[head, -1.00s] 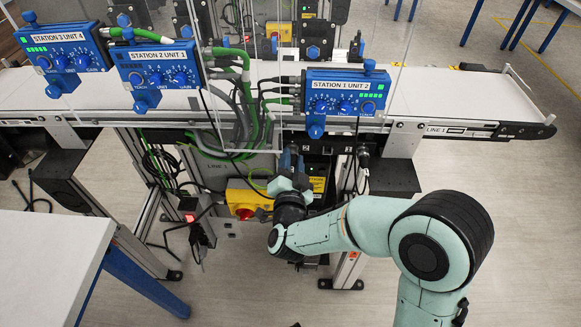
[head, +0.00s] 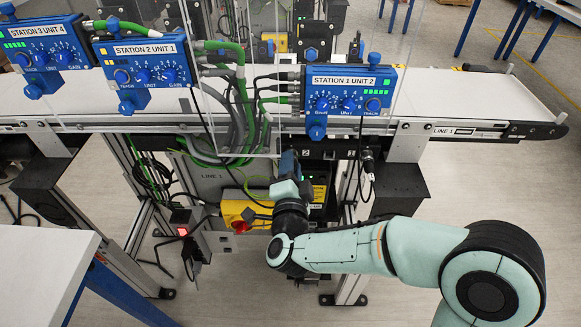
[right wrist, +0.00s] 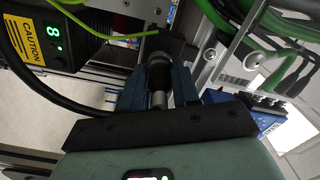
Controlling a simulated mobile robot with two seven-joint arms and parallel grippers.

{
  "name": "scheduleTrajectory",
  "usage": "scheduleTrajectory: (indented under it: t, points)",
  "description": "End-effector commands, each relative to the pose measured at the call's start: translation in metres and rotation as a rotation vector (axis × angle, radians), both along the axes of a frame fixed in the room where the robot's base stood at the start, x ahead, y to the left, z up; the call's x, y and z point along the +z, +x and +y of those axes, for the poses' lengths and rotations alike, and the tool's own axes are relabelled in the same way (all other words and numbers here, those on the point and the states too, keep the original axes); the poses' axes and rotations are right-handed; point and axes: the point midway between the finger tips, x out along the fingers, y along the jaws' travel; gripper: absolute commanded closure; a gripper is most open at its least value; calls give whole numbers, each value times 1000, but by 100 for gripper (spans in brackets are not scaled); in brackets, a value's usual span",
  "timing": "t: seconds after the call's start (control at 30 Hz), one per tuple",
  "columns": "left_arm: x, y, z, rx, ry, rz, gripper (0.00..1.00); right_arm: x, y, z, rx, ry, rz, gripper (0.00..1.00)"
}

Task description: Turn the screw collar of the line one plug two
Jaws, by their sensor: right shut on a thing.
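In the right wrist view, a cylindrical plug with a dark ribbed collar and a metal end (right wrist: 159,78) stands between the two blue fingers of my right gripper (right wrist: 160,88), which is shut on it. The plug's far end meets a dark block. In the head view my right gripper (head: 289,168) reaches in below the conveyor, beside the yellow switch box, and hides the plug. A label with the number 2 shows just right of it. My left gripper is not in view.
The line 1 conveyor (head: 475,104) runs across above my gripper. A yellow box with a red knob (head: 243,213) sits close left. A hanging black cable plug (head: 367,160) is to the right. Blue station units (head: 346,93) and green cables (head: 243,95) are above. A white table (head: 40,270) stands front left.

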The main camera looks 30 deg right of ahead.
Motion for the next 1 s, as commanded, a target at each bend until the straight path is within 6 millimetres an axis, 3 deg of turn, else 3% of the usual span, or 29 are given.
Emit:
scheduleTrajectory:
  t: [0.23,0.27,0.33,0.73,0.87,1.0]
  points:
    - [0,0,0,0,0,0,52,1,0,-1,-1,-1,-4,100]
    - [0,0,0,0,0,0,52,1,0,-1,-1,-2,-3,66]
    - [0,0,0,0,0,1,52,1,0,0,-1,-1,-2,43]
    - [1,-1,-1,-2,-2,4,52,0,-5,4,2,-1,2,43]
    - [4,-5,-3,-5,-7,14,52,1,-22,14,4,-1,2,43]
    - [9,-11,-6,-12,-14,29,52,1,-50,31,7,-3,1,43]
